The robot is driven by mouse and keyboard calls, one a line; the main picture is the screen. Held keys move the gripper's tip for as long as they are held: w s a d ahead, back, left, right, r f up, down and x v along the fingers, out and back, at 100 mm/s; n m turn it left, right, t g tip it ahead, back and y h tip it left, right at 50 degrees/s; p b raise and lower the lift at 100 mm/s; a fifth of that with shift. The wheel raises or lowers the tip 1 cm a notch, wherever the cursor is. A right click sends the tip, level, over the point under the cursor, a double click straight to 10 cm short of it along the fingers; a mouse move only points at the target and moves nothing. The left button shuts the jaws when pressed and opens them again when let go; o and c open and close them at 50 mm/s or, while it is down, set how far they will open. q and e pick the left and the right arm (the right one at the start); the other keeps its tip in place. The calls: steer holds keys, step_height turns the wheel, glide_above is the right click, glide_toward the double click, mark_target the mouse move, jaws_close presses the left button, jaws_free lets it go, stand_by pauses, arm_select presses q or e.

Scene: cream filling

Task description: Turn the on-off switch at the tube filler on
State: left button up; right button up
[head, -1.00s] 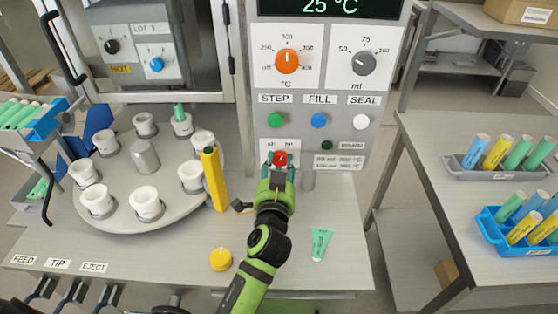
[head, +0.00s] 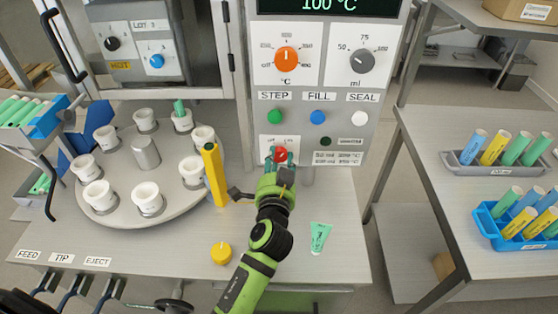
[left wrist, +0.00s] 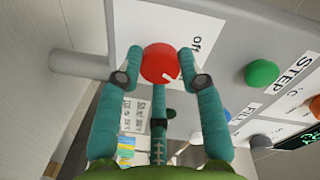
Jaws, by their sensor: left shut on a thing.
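The on-off switch is a round red knob (head: 280,152) low on the grey front of the tube filler (head: 240,60), below the STEP button. In the left wrist view the knob (left wrist: 158,62) sits between the fingers of my left gripper (left wrist: 160,75). My left gripper also shows in the head view (head: 279,162), shut on the knob. A white mark on the knob points to the lower right in the wrist view, away from the "off" label (left wrist: 197,43). The display (head: 325,5) reads 100 °C.
A turntable (head: 145,190) with white cups and a yellow post (head: 214,175) stand left of my arm. A green tube (head: 319,237) and a yellow cap (head: 221,253) lie on the table. Racks of coloured tubes (head: 515,222) stand on the right table.

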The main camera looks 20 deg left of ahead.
arm_select(q)
steer(key=o, duration=1.1)
steer(key=shift+w+a+r, duration=0.1)
steer(key=shift+a+r, duration=0.05)
steer(key=shift+r, duration=0.05)
steer(key=shift+o, duration=0.3)
steer(key=shift+w+f, duration=0.15)
steer(key=shift+f, duration=0.1)
steer(key=v, duration=0.7)
steer(key=shift+s, duration=0.25)
steer(key=shift+s, duration=0.1)
